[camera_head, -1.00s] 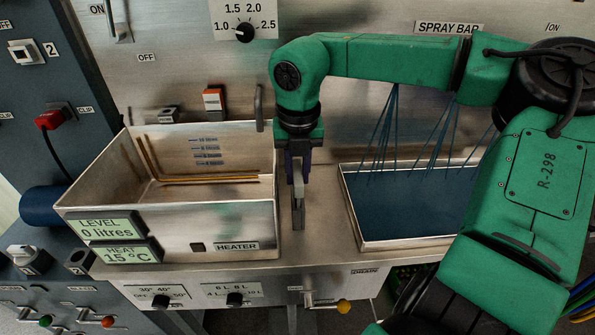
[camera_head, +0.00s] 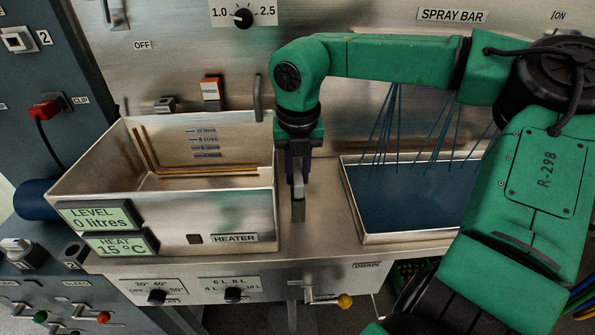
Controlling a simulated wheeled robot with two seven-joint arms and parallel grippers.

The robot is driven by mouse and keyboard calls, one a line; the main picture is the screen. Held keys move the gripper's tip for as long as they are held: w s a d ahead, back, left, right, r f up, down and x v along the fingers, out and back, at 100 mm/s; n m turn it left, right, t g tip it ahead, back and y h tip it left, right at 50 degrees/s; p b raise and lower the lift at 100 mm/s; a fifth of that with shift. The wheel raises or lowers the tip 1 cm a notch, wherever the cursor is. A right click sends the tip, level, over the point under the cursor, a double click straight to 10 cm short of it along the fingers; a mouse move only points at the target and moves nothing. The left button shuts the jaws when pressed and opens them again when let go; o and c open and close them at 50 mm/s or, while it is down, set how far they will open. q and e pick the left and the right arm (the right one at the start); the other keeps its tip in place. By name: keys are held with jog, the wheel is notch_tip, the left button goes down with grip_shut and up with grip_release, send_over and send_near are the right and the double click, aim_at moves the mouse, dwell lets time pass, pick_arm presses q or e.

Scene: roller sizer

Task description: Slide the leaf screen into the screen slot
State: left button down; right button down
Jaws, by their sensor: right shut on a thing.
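My right gripper (camera_head: 298,207) points down above the steel bench top (camera_head: 320,240), between the steel tank and the blue-floored tray. Its jaws are shut on a thin grey piece, seen almost edge-on. I cannot tell from this view whether that piece is the leaf screen. The steel tank (camera_head: 175,235) stands just left of the gripper, its inside empty apart from a copper-coloured rod (camera_head: 205,171) and a printed level scale. I cannot make out the screen slot. My left gripper is not in view.
The tray (camera_head: 410,238) lies right of the gripper, with thin blue streaks above it. A grey upright handle (camera_head: 257,98) stands at the tank's back right corner. A yellow-knobbed drain lever (camera_head: 345,301) sticks out below the bench front. A red plug (camera_head: 45,109) is at left.

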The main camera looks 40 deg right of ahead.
jog(key=shift+f, duration=0.25)
jog(key=c, duration=0.7)
grip_release()
jog(key=shift+o, duration=0.2)
jog(key=shift+r, duration=0.1)
notch_tip(320, 180, up, 14)
jog(key=s+a, duration=0.1)
jog(key=shift+s+r, duration=0.15)
jog(key=shift+s, duration=0.05)
